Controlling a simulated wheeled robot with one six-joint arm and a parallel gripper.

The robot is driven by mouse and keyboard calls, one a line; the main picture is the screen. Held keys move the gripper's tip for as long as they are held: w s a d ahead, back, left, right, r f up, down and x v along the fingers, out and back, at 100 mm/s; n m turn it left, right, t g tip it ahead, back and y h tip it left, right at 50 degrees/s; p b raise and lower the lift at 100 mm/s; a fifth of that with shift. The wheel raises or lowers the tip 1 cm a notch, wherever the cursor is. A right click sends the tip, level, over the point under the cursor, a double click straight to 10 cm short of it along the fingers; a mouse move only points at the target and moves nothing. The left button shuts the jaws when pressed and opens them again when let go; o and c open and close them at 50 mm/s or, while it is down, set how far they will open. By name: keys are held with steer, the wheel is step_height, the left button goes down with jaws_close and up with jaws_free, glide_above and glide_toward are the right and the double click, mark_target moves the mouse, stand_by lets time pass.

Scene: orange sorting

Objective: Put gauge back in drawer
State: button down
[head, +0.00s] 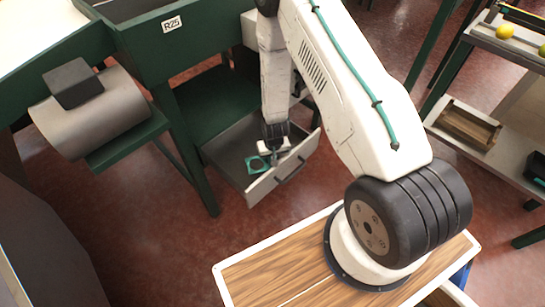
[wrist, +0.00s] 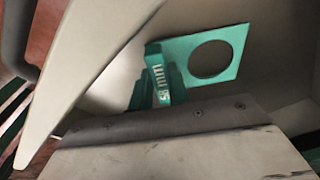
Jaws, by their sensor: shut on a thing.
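The gauge (head: 254,165) is a teal plate with a round hole, inside the open grey drawer (head: 225,150) under the green bench. In the wrist view the gauge (wrist: 236,72) shows its hole and an upright grip block marked in "mm"; the number is hard to read. My gripper (head: 273,152) points down into the drawer, just behind the drawer's front panel, and is shut on the gauge's grip. In the wrist view the fingertips are not clearly seen. The drawer's pale wall (wrist: 90,55) runs close by on the left. I cannot tell whether the plate touches the drawer floor.
The drawer front with its dark handle (head: 291,172) stands pulled out over the red floor. A green bin labelled R25 (head: 172,24) is above. A grey cylinder (head: 95,110) sits left. A wood-topped surface (head: 275,272) is below. A shelf with a wooden crate (head: 468,126) stands right.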

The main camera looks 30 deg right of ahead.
steer(key=shift+f, duration=0.15)
steer(key=c, duration=0.9)
jaws_free()
steer(key=shift+o, duration=0.2)
steer(key=shift+r, duration=4)
